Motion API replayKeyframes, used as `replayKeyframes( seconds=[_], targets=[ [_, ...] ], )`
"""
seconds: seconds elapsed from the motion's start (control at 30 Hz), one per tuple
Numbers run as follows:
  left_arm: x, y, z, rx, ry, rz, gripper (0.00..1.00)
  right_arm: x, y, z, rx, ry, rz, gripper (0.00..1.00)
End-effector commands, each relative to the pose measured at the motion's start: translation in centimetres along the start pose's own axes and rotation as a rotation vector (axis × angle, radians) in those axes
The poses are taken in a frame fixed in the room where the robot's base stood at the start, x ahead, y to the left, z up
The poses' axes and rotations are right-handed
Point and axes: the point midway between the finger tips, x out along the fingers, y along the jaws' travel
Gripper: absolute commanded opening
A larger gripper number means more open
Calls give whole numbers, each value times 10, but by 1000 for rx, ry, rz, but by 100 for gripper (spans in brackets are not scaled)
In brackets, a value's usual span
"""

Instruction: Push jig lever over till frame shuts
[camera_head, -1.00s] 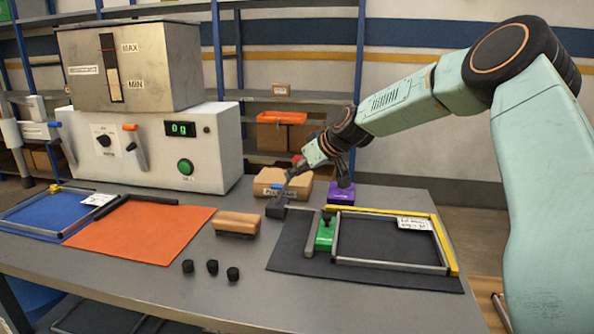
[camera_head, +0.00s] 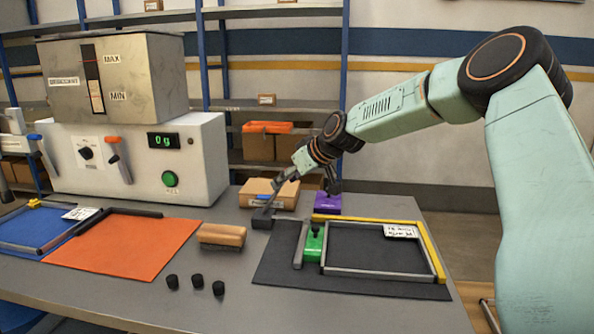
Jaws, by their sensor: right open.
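The jig lies on a black mat (camera_head: 275,278): a grey rectangular frame (camera_head: 385,270), a yellow L-shaped rail (camera_head: 432,250) along its back and right, and a green block (camera_head: 313,246) with a black knob at its left. A grey bar (camera_head: 299,243) stands left of the green block; I cannot tell whether it is the lever. My left gripper is out of view.
A cardboard box (camera_head: 257,195) and a purple block (camera_head: 327,204) stand behind the mat. A brush (camera_head: 221,235) and several black caps (camera_head: 196,282) lie to its left.

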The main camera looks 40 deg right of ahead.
Motion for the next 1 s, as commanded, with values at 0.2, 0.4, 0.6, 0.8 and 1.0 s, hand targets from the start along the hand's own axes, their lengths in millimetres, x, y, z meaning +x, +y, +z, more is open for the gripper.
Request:
replayKeyframes(
  seconds=[0.2,0.4,0.6,0.8,1.0],
  targets=[
    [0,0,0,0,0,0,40,-19,0,-1,0,5,-1,48],
    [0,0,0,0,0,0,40,-36,-1,-2,0,6,1,48],
    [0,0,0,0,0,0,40,-52,-1,-1,-1,4,-1,48],
    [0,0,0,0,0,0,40,-60,-1,-1,-2,3,3,48],
    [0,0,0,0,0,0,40,-61,-1,-1,-2,3,3,48]
  ],
)
